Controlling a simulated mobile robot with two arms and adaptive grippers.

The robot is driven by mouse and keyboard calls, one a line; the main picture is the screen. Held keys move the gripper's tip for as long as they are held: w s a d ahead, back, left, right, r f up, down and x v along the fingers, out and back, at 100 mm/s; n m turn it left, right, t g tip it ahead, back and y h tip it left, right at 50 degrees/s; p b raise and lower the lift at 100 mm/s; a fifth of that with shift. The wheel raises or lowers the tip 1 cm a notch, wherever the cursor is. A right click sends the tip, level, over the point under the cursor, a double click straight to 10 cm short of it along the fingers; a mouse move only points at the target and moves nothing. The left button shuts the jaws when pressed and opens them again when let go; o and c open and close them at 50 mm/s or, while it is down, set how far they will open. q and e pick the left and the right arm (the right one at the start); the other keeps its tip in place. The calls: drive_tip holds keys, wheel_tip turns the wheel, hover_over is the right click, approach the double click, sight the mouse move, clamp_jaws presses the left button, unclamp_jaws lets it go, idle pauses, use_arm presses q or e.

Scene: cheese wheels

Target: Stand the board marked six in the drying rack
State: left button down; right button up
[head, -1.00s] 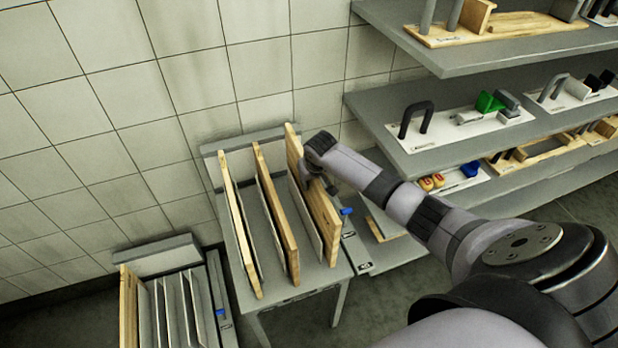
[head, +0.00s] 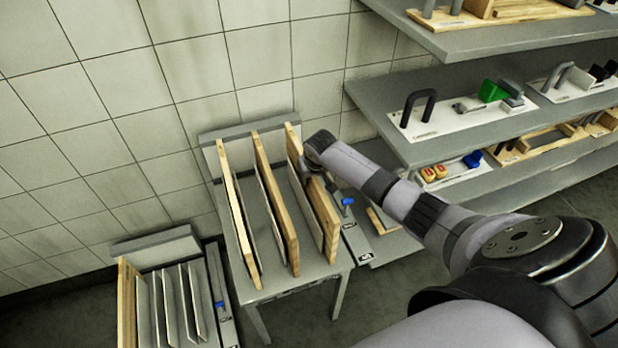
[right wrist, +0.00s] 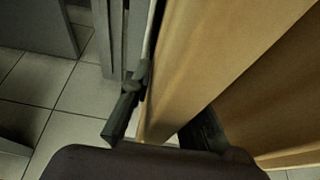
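Three thick wooden boards stand on edge in the middle rack (head: 265,293): a left board (head: 238,220), a middle board (head: 277,210) and a right board (head: 322,212). Thinner pale boards stand between them. I cannot read any number on the boards. My right gripper (head: 322,180) is at the upper right side of the right board. In the right wrist view its fingers (right wrist: 165,122) lie on either side of a wooden board (right wrist: 205,65); whether both press on it is unclear. My left gripper is not in view.
A lower rack (head: 217,290) at bottom left holds a wooden board (head: 127,305) and several thin pale boards. Shelves (head: 440,150) with tool boards stand at the right, close to my right arm. A tiled wall is behind. A blue piece (head: 348,201) sits beside the right board.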

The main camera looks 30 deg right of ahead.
drive_tip(key=o, duration=0.4)
drive_tip(key=shift+s, duration=0.1)
drive_tip(key=shift+o, duration=0.2)
drive_tip(key=shift+s+f, duration=0.1)
drive_tip(key=shift+f, duration=0.1)
drive_tip(key=v, duration=1.2)
drive_tip(key=shift+r, duration=0.15)
